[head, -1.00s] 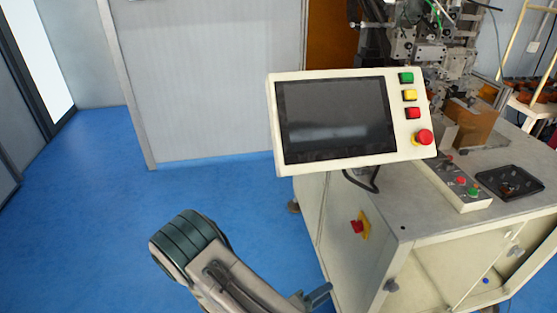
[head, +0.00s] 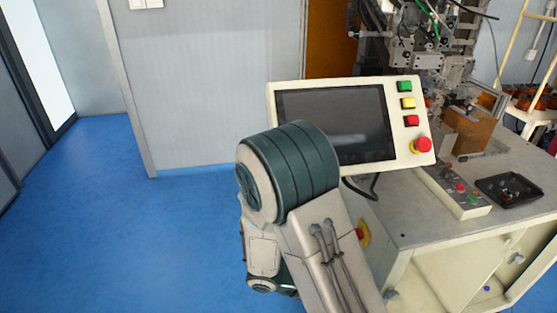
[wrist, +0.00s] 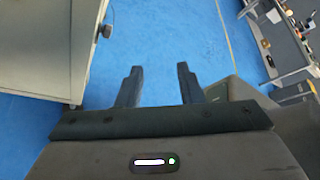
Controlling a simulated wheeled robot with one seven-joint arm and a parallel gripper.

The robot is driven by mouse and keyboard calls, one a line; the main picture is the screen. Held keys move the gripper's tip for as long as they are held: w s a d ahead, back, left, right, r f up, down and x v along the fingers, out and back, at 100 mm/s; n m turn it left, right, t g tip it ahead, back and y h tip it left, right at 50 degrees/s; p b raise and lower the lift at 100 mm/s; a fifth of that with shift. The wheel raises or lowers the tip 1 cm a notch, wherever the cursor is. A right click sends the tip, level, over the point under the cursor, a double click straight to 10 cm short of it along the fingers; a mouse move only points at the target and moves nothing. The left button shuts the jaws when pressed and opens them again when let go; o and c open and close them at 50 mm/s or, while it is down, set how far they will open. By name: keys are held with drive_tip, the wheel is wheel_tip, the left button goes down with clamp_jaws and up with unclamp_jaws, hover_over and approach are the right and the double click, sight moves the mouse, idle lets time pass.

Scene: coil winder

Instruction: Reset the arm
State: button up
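My gripper (wrist: 160,88) shows in the wrist view with its two dark fingers apart and nothing between them, above blue floor. In the head view my arm rises in front of the coil winder's control panel (head: 392,100), its elbow covering the screen's lower left corner. My gripper is hidden in the head view. The coil winder (head: 435,250) stands at the right; a pale cabinet side (wrist: 45,50) with a dark knob fills the left of the wrist view.
A black tray (head: 508,190) with small parts and a button box (head: 455,190) lie on the machine's top. A grey wall (head: 210,90) stands behind. Blue floor (head: 130,240) is clear at the left. A bench (wrist: 290,45) shows at the wrist view's upper right.

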drive_tip(key=s+r+m+t+y, duration=0.2)
drive_tip(key=r+m+y, duration=0.4)
drive_tip(key=r+m, duration=0.3)
drive_tip(key=s+r+m+t+y, duration=0.2)
drive_tip(key=r+m+y, duration=0.5)
drive_tip(key=m, duration=0.8)
drive_tip(key=shift+s+a+r+m, duration=0.25)
drive_tip(key=shift+s+r+m, duration=0.15)
drive_tip(key=shift+r, duration=0.6)
